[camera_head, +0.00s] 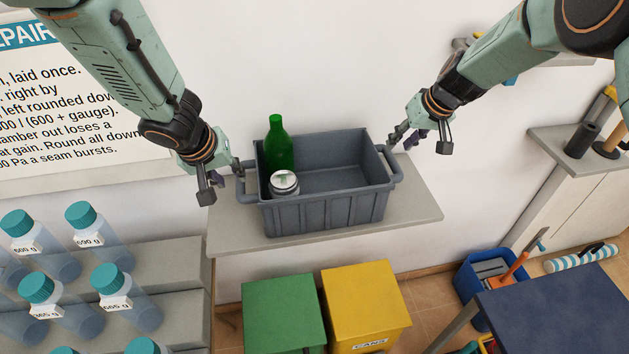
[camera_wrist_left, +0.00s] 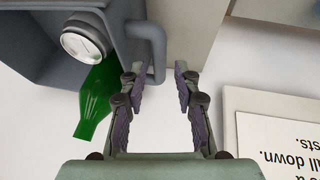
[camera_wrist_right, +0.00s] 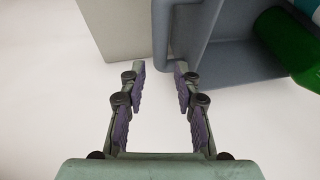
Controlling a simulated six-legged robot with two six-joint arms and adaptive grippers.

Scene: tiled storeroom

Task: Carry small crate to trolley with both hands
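A small grey crate (camera_head: 325,209) stands upright on a grey shelf (camera_head: 420,207), with a bar handle at each end. A green bottle (camera_head: 278,147) and a silver can (camera_head: 284,184) are in its left part. My left gripper (camera_head: 227,178) is open at the crate's left handle (camera_head: 243,190); in the left wrist view the handle (camera_wrist_left: 156,50) lies just ahead of the fingertips. My right gripper (camera_head: 415,140) is open beside the right handle (camera_head: 394,168); in the right wrist view that handle (camera_wrist_right: 160,30) is between or just beyond the fingertips. I cannot tell whether either gripper touches.
Green (camera_head: 284,312) and yellow (camera_head: 366,303) bins stand below the shelf. Teal-capped bottles (camera_head: 110,282) stand on grey steps at left. A blue table (camera_head: 565,310) and a blue crate of tools (camera_head: 487,285) are at lower right. A counter (camera_head: 580,155) is right.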

